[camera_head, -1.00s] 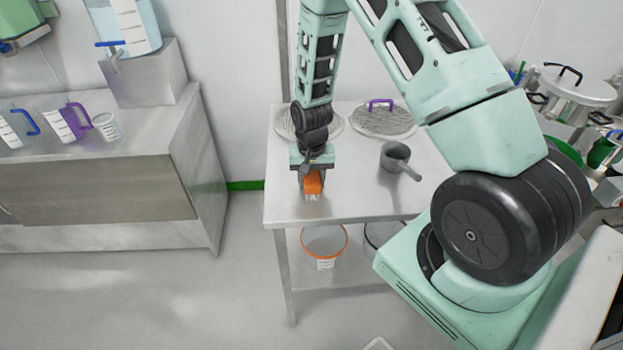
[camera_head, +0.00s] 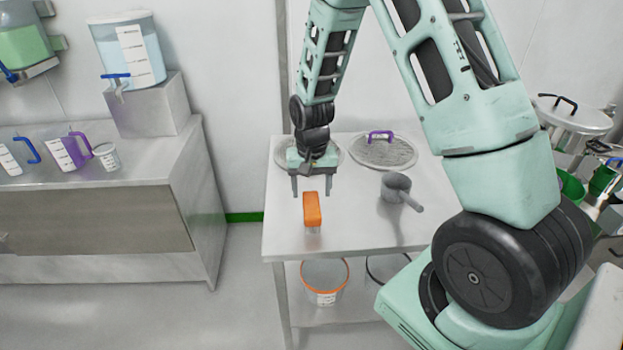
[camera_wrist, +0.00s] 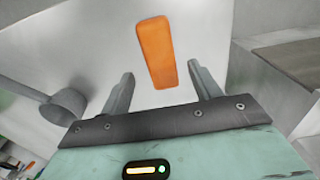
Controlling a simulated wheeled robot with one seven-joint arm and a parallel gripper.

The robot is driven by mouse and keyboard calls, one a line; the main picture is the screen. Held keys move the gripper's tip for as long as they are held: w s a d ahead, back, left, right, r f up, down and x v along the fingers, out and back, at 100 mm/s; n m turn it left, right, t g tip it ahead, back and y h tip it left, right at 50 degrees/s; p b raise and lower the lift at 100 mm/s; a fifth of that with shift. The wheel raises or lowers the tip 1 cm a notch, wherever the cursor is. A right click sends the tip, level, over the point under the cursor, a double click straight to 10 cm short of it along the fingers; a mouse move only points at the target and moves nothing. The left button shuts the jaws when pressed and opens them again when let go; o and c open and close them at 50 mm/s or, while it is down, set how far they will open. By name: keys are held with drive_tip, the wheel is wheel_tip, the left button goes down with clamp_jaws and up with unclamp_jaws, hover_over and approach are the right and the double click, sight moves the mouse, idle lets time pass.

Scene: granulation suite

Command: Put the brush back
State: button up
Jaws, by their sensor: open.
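The orange brush (camera_head: 312,208) stands or lies near the front left of the steel table (camera_head: 355,235), with a pale part showing below its orange body. In the wrist view the orange brush (camera_wrist: 156,50) shows beyond my fingertips and between their lines. My gripper (camera_head: 311,192) is open and empty, just behind and above the brush.
A grey scoop (camera_head: 397,187) is right of the brush. A round mesh sieve with a purple handle (camera_head: 383,152) lies at the table's back; another is partly hidden behind my gripper. An orange-rimmed bucket (camera_head: 325,281) stands on the lower shelf. Jugs (camera_head: 68,152) stand on the left counter.

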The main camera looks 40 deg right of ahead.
sight(312, 204)
wheel_tip(312, 204, up, 4)
drive_tip(key=shift+f, duration=0.25)
drive_tip(key=shift+a+r, duration=0.25)
drive_tip(key=shift+r, duration=0.05)
drive_tip(key=s+a+r+n+y, duration=0.1)
drive_tip(key=s+a+r+n, duration=0.35)
drive_tip(key=a, duration=0.45)
drive_tip(key=s+a+r+n, duration=0.3)
drive_tip(key=s+a, duration=0.2)
drive_tip(key=a, duration=0.4)
drive_tip(key=s+a+r+n, duration=0.1)
drive_tip(key=s+a+n, duration=0.2)
drive_tip(key=s, duration=0.4)
drive_tip(key=s+a+r+n, duration=0.2)
drive_tip(key=s+a+n, duration=0.1)
drive_tip(key=s, duration=0.4)
drive_tip(key=shift+s+r+n, duration=0.25)
drive_tip(key=shift+s+n, duration=0.15)
drive_tip(key=shift+n, duration=0.15)
